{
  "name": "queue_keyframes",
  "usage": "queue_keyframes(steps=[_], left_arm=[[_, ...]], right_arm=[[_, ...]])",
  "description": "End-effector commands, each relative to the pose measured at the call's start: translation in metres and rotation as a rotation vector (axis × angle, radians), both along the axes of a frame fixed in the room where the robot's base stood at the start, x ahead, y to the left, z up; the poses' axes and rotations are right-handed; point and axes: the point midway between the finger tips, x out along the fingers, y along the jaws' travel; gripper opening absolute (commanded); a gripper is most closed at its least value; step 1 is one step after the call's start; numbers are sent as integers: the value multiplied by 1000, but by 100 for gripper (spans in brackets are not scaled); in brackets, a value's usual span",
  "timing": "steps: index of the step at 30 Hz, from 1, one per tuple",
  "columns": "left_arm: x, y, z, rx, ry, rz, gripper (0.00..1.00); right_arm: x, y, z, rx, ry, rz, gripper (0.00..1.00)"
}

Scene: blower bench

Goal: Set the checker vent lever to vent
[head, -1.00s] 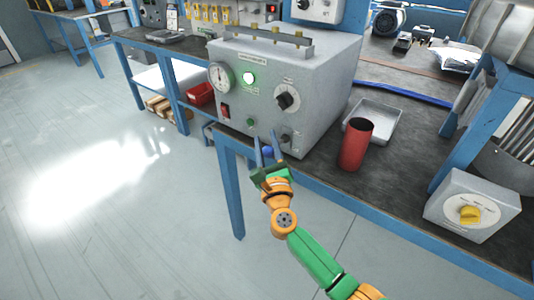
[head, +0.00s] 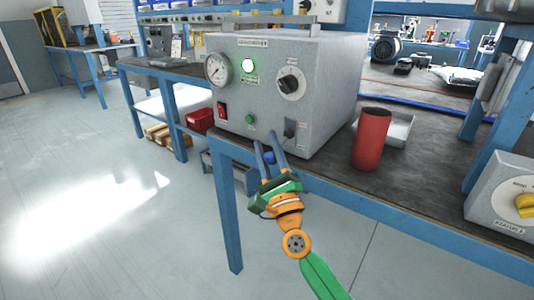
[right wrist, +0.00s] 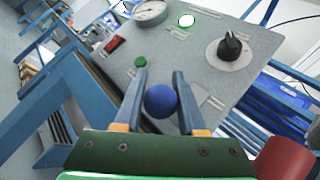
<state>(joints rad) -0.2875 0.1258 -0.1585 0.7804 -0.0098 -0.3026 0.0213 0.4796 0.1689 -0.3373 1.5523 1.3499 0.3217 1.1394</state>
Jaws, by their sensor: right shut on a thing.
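The leak checker (head: 275,85) is a grey box on the bench with a gauge, a lit green lamp, a red switch and a black dial. A blue ball knob (head: 270,158), which I take as the vent lever's end, is at its lower front. My right gripper (head: 268,148) is shut on this knob, coming from below. In the right wrist view the blue knob (right wrist: 161,101) sits between the two fingers (right wrist: 160,92). The lever's stem and its pivot are hidden, so its setting cannot be read. My left gripper is not in view.
A grey box with a yellow knob (head: 525,204) is at the far right. The bench's blue front edge (head: 400,218) runs below. The floor at left is open.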

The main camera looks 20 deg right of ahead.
Motion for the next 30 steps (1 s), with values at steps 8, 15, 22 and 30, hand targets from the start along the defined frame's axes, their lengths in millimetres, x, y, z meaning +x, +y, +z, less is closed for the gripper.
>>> queue_keyframes(steps=[8,15,22,30], left_arm=[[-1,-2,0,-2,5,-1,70],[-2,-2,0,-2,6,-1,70],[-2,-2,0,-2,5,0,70],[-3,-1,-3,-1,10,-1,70]], right_arm=[[0,0,0,-4,-1,-1,0],[0,0,0,-3,-1,-1,70],[-1,0,0,-3,-1,-1,70],[-45,-2,-28,-2,3,0,70]])
